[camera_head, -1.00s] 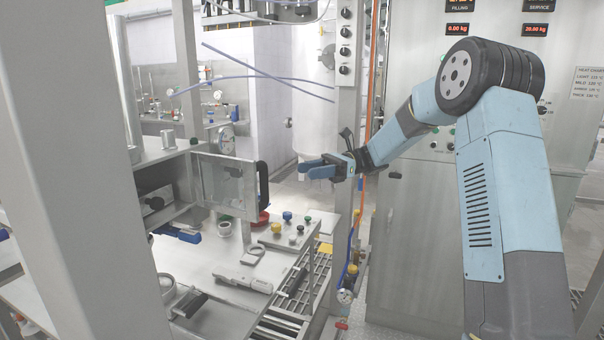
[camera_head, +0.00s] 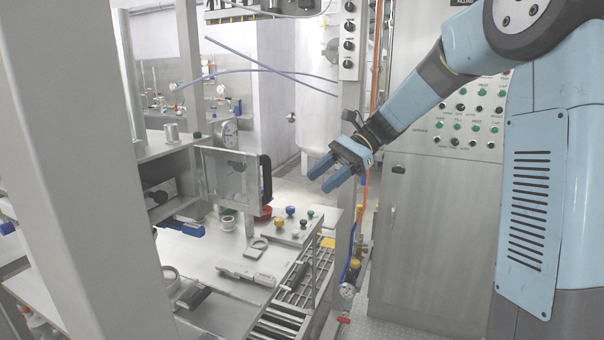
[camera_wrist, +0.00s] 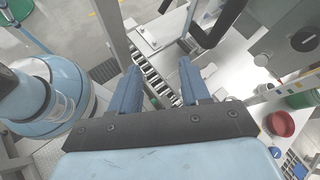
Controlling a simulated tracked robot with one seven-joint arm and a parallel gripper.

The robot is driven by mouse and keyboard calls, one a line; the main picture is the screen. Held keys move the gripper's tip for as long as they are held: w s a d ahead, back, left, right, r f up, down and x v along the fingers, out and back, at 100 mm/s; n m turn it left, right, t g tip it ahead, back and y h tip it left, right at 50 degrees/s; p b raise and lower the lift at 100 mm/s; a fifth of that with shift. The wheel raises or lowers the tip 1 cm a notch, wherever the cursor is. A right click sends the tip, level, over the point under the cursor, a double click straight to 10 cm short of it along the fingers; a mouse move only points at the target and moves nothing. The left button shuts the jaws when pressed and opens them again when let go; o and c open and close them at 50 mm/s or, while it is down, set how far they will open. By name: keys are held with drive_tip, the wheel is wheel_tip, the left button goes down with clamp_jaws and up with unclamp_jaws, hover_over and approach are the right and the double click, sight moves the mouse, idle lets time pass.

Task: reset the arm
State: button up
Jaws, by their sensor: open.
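My gripper (camera_head: 324,178) hangs in the air in the head view, above and to the right of the workbench's right edge. Its two blue fingers are apart and nothing shows between them. In the wrist view my gripper (camera_wrist: 155,75) points down, with a roller conveyor (camera_wrist: 155,80) and part of the bench below the gap. The arm reaches in from the right and is bent at the elbow.
A clear hinged door (camera_head: 228,178) with a black handle stands open left of my gripper. A control cabinet (camera_head: 425,240) is behind the arm. A steel post (camera_head: 346,110) stands close by.

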drive_tip(key=s+d+f+n+t+h, duration=0.1)
drive_tip(key=s+d+n+t+h, duration=0.8)
drive_tip(key=s+d, duration=0.9)
drive_tip(key=shift+s+n+t+h, duration=0.3)
drive_tip(key=shift+s+t+h, duration=0.6)
drive_tip(key=shift+s, duration=1.2)
